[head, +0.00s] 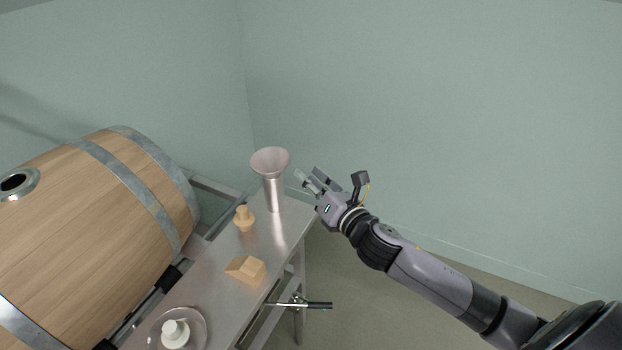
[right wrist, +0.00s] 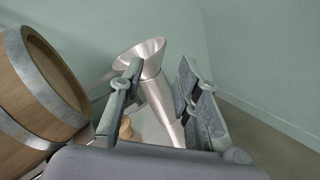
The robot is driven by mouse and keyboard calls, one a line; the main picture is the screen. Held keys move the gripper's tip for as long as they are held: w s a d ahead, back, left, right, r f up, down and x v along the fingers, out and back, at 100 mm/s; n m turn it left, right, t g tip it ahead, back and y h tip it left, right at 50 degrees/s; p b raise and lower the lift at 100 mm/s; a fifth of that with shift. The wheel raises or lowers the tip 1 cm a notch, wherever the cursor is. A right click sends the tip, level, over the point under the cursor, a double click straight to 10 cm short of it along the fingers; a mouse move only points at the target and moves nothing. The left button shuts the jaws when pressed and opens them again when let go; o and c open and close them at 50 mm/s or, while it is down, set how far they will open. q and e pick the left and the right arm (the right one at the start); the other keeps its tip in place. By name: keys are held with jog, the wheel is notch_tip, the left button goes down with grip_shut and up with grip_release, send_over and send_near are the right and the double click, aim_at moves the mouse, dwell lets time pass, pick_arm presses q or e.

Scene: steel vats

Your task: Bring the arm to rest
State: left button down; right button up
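My right gripper (head: 308,179) is at the far end of the steel table, just right of a tall metal vessel with a flared funnel top (head: 274,190). In the right wrist view the two fingers of the gripper (right wrist: 158,88) are spread apart. The metal vessel (right wrist: 152,72) shows in the gap beyond them, and the gripper does not hold it. The right arm reaches in from the lower right of the head view. My left gripper is in neither view.
A large wooden barrel (head: 100,205) lies left of the steel table (head: 215,262). On the table are a wooden bung (head: 244,218), a wooden block (head: 246,270) and a white stopper-like piece (head: 175,334) on a round dish. A black-handled lever (head: 318,305) juts out right. The right side is clear floor.

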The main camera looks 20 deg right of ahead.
jog(key=s+d+f+m+g+h, duration=0.1)
jog(key=d+f+m+g, duration=0.3)
jog(key=f, duration=0.8)
jog(key=s+d+f+m+g+h, duration=0.15)
jog(key=f+m, duration=0.35)
jog(key=f, duration=0.6)
jog(key=s+d+f+m+g, duration=0.1)
jog(key=s+f+m, duration=0.2)
jog(key=s+f, duration=0.35)
jog(key=s+f+m+g, duration=0.2)
jog(key=s+f+m, duration=0.15)
jog(key=f, duration=0.65)
jog(key=s+a+f+m+g, duration=0.25)
jog(key=s+f+m, duration=0.35)
jog(key=s+f, duration=0.75)
jog(key=s+a+f+m+g, duration=0.2)
jog(key=s+f+m, duration=0.1)
jog(key=s, duration=0.8)
jog(key=s+a+f+m+g, duration=0.3)
jog(key=s+f+m, duration=0.1)
jog(key=s, duration=0.8)
jog(key=shift+a+f, duration=0.35)
jog(key=shift+f, duration=0.15)
jog(key=shift+s, duration=0.1)
